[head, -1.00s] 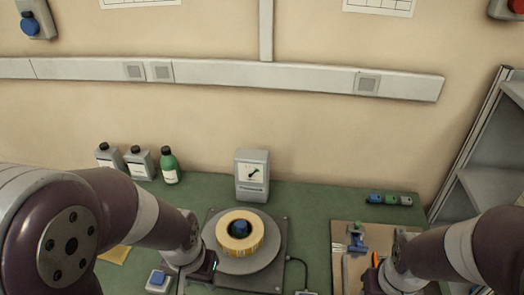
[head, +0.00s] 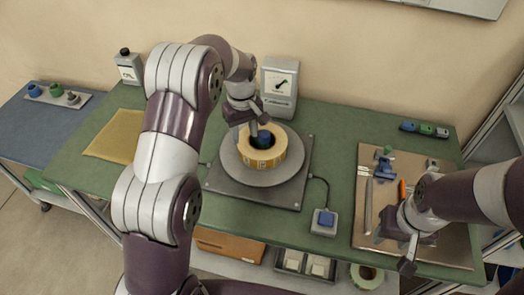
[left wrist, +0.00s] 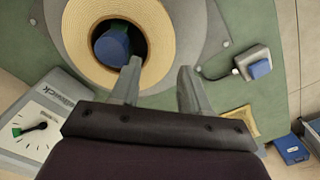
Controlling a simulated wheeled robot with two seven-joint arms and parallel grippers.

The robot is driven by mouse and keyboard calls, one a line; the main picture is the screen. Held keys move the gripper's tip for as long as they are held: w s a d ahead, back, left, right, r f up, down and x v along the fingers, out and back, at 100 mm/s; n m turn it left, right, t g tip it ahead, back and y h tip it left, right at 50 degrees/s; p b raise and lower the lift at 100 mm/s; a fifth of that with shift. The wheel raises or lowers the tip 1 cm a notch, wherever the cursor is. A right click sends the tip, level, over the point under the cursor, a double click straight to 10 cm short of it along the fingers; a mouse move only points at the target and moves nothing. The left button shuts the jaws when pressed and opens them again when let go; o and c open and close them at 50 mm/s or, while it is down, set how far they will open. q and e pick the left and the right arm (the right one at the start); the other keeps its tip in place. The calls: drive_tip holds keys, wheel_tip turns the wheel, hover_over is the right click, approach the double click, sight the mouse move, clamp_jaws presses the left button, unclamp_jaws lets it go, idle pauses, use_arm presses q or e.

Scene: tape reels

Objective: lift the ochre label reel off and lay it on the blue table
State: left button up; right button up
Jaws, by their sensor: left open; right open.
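The ochre label reel (head: 279,158) lies flat on the round grey plate (head: 295,172) of a machine on the green table, around a blue-topped hub (head: 264,139). It also shows in the left wrist view (left wrist: 82,63). My left gripper (head: 258,126) is open and empty at the reel's far rim. In the left wrist view its fingers (left wrist: 160,66) appear on either side of the ring's wall, one by the hole and one outside; their height is hard to tell. The blue table (head: 40,135) stands at the far left. My right gripper (head: 394,250) is open over the brown board.
A grey dial box (head: 279,88) stands just behind the plate. A cable runs to a blue-button box (head: 325,221). A brown board (head: 365,160) with tools lies right. A rack with small knobs (head: 57,95) sits on the blue table's back; its front is clear.

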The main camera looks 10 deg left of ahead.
sight(245, 146)
use_arm(q)
wheel_tip(245, 146, down, 5)
drive_tip(key=shift+s+f+p, duration=0.1)
drive_tip(key=shift+s+p, duration=0.05)
drive_tip(key=shift+p, duration=0.7)
drive_tip(key=shift+a+f, duration=0.1)
drive_tip(key=shift+f, duration=0.3)
clamp_jaws()
drive_tip(key=shift+r, duration=0.1)
drive_tip(key=shift+r, duration=0.1)
